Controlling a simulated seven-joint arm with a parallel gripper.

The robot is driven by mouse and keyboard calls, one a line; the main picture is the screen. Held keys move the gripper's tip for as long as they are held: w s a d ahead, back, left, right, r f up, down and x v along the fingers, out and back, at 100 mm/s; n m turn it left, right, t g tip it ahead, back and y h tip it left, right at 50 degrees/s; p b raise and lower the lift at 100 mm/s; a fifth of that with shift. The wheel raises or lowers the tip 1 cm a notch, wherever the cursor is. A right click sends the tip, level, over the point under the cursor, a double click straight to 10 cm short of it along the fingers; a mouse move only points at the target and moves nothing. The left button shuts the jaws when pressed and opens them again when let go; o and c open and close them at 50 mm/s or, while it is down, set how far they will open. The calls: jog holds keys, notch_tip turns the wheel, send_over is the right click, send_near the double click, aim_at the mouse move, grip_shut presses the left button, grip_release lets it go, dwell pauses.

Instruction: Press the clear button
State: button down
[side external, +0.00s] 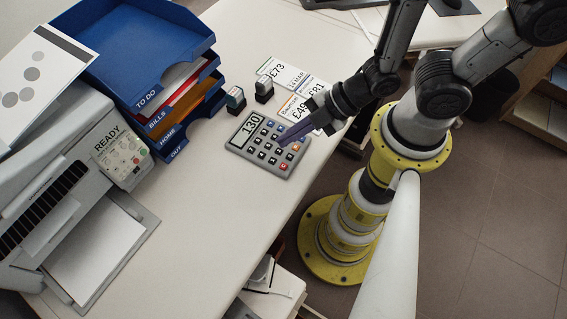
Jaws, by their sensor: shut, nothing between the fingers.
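A grey calculator (243,148) lies on the white desk, its display reading 130. Its keys are mostly dark, with some orange and blue ones. A red key (284,166), its label too small to read surely, sits at the corner nearest the desk's front edge. My gripper (283,142) is shut and empty, reaching in from the right with its fingertips over the keypad. The fingers hide some keys on the upper right side. I cannot tell whether the tips touch a key.
Two stamps (235,100) (264,90) and several price cards (293,108) lie behind the calculator. A blue tray stack (140,50) and a printer (60,165) with a control panel stand left. The desk in front of the calculator is clear.

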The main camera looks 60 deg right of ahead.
aim_at(288, 166)
jog(key=shift+f, duration=3.85)
jog(key=shift+f, duration=0.1)
jog(key=shift+f, duration=0.3)
jog(key=shift+f, duration=0.35)
jog(key=shift+r, duration=0.8)
jog(key=shift+r, duration=2.5)
